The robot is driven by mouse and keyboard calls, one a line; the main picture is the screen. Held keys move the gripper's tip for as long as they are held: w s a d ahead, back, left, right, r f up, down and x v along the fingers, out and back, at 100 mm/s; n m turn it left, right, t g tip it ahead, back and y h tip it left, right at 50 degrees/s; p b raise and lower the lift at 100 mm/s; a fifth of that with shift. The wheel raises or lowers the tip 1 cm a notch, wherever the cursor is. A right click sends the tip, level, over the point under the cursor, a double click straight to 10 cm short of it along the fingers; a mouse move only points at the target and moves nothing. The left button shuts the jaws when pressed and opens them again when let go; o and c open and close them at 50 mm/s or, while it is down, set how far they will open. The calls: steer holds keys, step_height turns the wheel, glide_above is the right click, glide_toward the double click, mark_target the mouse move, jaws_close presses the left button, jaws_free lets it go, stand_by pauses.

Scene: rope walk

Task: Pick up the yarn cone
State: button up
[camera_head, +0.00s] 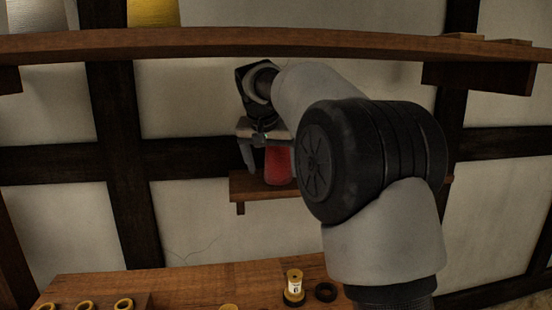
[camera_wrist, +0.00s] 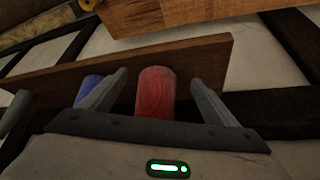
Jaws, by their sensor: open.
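A red cone-like piece with a rounded end (camera_head: 278,166), which looks like the yarn cone, stands at the small wall shelf (camera_head: 262,191). It also shows in the wrist view (camera_wrist: 156,92), between the two fingers. My gripper (camera_head: 270,160) is open, with one finger on each side of the red piece. In the wrist view my gripper (camera_wrist: 160,80) shows gaps between both fingers and the red piece. A blue piece (camera_wrist: 87,88) is partly hidden behind the left finger. My arm hides the shelf's right part in the head view.
A long wooden shelf (camera_head: 300,43) runs above my arm, with a white thing (camera_head: 36,15) and a yellow thing (camera_head: 153,12) on it. Below is a wooden bench (camera_head: 200,284) with a yellow-ended spool (camera_head: 294,285), a dark ring (camera_head: 326,292) and several yellow rings.

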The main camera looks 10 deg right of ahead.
mark_target(278, 160)
steer(key=shift+w+d, duration=0.2)
steer(key=shift+w, duration=0.3)
steer(key=shift+w+d, duration=0.2)
steer(key=shift+w, duration=0.3)
steer(key=w, duration=0.1)
steer(key=w+d+p, duration=0.1)
steer(key=w, duration=0.2)
steer(key=shift+d+f, duration=0.4)
steer(key=shift+f, duration=0.1)
steer(key=shift+c, duration=0.4)
steer(key=c, duration=1.2)
steer(key=shift+p, duration=0.35)
